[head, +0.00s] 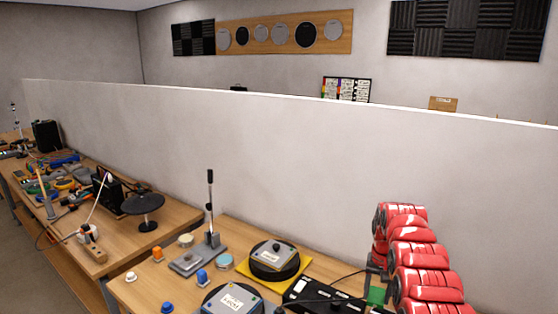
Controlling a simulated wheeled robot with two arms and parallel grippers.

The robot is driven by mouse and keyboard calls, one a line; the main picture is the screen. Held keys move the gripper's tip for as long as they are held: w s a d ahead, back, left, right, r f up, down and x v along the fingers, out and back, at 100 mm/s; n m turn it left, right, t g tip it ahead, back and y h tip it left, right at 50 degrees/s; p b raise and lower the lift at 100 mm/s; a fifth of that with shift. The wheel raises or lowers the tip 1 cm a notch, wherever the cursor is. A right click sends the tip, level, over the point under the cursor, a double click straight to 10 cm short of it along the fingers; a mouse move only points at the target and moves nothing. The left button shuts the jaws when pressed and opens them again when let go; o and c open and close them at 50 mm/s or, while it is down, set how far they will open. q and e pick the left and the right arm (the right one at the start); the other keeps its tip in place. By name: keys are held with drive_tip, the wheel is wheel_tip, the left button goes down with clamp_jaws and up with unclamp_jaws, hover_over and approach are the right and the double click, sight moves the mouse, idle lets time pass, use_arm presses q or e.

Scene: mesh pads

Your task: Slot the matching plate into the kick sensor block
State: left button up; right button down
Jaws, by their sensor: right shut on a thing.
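My right arm comes in from the right, and its dark gripper (375,284) points down at the front right of the bench. It is shut on a small green plate (376,296), held near the right end of a long black unit (300,290). Two black round pads carry grey labelled blocks: one block (273,255) sits on a pad over a yellow plate (243,268), the other block (236,301) is nearer, at the bottom edge. The labels are too small to read, so I cannot tell which is the kick sensor block. My left gripper is out of view.
A grey base with an upright black-tipped rod (210,195) stands behind the pads. A cable runs behind the black unit. A pale partition (250,150) borders the bench. A second bench with clutter is left.

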drive_tip(key=shift+a, duration=0.35)
drive_tip(key=shift+w+r, duration=0.1)
drive_tip(key=shift+a, duration=0.1)
drive_tip(key=shift+a+r+n+b, duration=0.25)
drive_tip(key=shift+a+n+b, duration=0.1)
drive_tip(key=shift+n+b, duration=0.05)
drive_tip(key=shift+a+r, duration=0.2)
drive_tip(key=shift+a, duration=0.15)
